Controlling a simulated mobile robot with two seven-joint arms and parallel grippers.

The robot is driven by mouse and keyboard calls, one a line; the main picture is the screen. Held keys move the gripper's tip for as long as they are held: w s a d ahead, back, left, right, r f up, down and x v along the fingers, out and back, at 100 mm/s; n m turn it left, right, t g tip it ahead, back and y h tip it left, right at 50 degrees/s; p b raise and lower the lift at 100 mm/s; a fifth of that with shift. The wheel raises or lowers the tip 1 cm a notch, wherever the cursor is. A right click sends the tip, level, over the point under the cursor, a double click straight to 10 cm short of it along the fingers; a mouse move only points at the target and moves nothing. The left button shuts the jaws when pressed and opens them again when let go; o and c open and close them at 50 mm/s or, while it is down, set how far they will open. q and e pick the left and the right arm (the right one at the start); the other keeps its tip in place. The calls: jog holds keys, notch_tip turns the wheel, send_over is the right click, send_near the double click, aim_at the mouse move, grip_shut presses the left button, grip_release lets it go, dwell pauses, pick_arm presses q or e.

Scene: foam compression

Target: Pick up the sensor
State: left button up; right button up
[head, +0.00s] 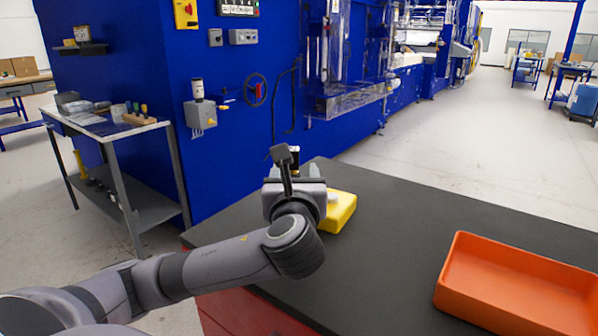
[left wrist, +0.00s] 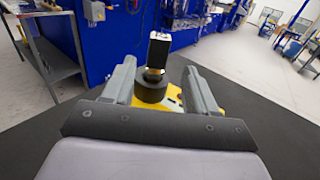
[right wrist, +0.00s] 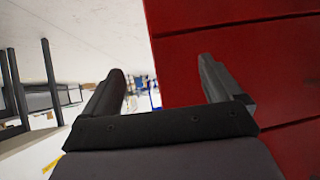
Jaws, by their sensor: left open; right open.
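The sensor is most likely the upright dark device (left wrist: 158,52) with a round black base, seen in the left wrist view. Its dark top also shows in the head view (head: 295,157), just beyond my left gripper (head: 294,172). In the left wrist view my left gripper (left wrist: 160,72) is open, with one finger on each side of the device and a gap on both sides. In the head view the gripper hides the device's lower part. My right gripper (right wrist: 162,68) is open and empty, in front of red drawers (right wrist: 240,85).
A yellow block (head: 340,210) lies on the dark tabletop (head: 400,220) just right of my left gripper. An orange tray (head: 515,285) stands at the right front. The tabletop between them is clear. A blue machine (head: 235,110) rises behind; a grey side table (head: 110,130) stands left.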

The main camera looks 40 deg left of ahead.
aim_at(292, 169)
pick_arm(q)
jog(key=x, duration=0.4)
jog(key=shift+a+f+b, duration=0.3)
jog(key=shift+a+f, duration=0.05)
jog(key=shift+a, duration=0.05)
jog(key=shift+w+a, duration=0.4)
jog(key=shift+w, duration=0.1)
grip_shut()
